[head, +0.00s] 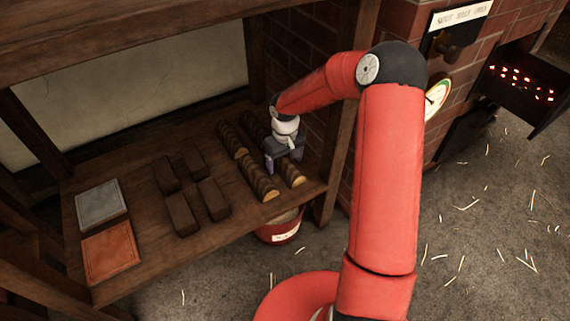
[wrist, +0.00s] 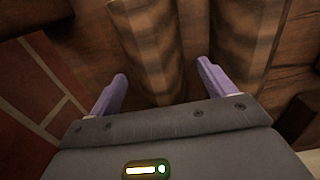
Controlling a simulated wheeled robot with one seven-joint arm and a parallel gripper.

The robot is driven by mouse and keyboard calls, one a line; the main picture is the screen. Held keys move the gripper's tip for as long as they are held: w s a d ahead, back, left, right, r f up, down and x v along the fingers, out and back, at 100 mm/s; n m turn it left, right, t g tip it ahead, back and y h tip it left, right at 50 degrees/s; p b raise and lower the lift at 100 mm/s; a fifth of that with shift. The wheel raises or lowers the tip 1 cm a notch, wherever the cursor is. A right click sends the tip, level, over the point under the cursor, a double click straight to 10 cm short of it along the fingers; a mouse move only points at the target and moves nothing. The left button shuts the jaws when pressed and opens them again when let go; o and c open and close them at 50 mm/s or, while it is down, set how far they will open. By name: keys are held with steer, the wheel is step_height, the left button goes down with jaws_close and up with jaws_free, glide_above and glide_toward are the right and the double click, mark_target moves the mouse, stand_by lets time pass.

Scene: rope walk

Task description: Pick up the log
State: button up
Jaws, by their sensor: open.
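Several ridged brown logs with pale cut ends lie on the wooden shelf near the brick wall. My gripper (head: 283,163) is over the front right log (head: 291,173), pointing down. The front left log (head: 260,180) lies beside it; two more, the back left log (head: 231,139) and the back right log (head: 253,126), lie behind. In the wrist view, my gripper's two purple fingers (wrist: 162,84) are spread apart, with one log (wrist: 150,45) between them and another log (wrist: 245,45) just past the right finger. I cannot tell whether the fingers touch the log.
Several dark blocks (head: 181,214) lie left of the logs on the shelf (head: 147,238). A grey square tile (head: 100,203) and an orange one (head: 110,250) lie at the left end. A wooden post (head: 345,140) and brick wall (head: 307,58) stand close right. A red bucket (head: 280,229) sits below.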

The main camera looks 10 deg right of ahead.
steer(key=c, duration=1.2)
steer(key=shift+r, duration=0.1)
